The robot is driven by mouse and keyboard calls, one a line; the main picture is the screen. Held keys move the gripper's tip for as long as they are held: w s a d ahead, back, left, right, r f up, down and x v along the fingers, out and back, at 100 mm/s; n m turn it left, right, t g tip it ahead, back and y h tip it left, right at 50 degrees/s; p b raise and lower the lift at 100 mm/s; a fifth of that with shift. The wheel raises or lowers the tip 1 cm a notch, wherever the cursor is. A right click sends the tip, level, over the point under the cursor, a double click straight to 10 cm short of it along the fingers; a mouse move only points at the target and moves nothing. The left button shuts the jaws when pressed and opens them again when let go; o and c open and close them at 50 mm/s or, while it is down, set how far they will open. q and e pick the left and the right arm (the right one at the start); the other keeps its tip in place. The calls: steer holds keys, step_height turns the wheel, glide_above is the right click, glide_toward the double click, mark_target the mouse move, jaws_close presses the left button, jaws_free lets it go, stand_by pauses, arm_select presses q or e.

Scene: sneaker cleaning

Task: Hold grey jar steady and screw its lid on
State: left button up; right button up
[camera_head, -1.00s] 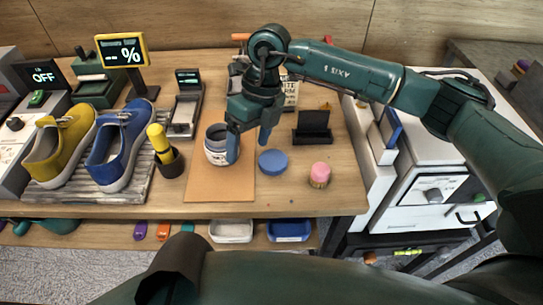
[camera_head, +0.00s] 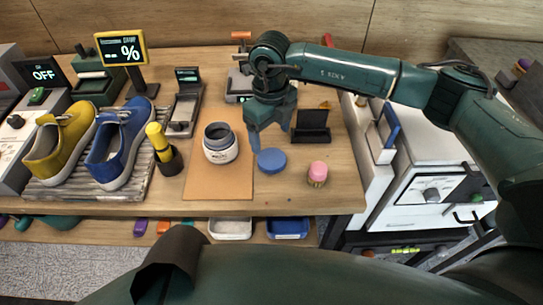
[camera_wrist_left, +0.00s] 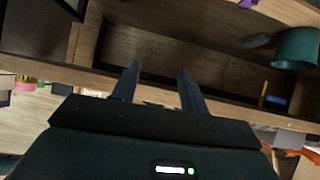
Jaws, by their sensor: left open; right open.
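The grey jar (camera_head: 220,145) stands upright and open on a brown mat (camera_head: 220,187), with a pale label band around it. A round blue disc, seemingly the lid (camera_head: 272,161), lies flat on the table just right of the mat. My right gripper (camera_head: 271,139) is open and empty, pointing down just behind the lid; its left finger is at the lid's back edge in the picture, and I cannot tell whether they touch. My left gripper (camera_wrist_left: 157,82) is open and empty in the left wrist view, facing the shelf below the tabletop.
A pink-topped pot (camera_head: 317,173) stands right of the lid, and a black stand (camera_head: 311,127) behind it. A yellow brush in a dark cup (camera_head: 168,158) is left of the jar, beside the blue shoe (camera_head: 120,145) and yellow shoe (camera_head: 60,145). The mat's front is clear.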

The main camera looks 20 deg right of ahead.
mark_target(272, 158)
steer(key=shift+f, duration=1.1)
steer(key=shift+s+f+p, duration=0.2)
steer(key=shift+f+p, duration=0.6)
steer(key=shift+f, duration=1.8)
steer(key=shift+c, duration=0.2)
steer(key=c, duration=0.7)
step_height(272, 158, up, 10)
steer(key=shift+r+b, duration=0.1)
steer(key=shift+b, duration=0.7)
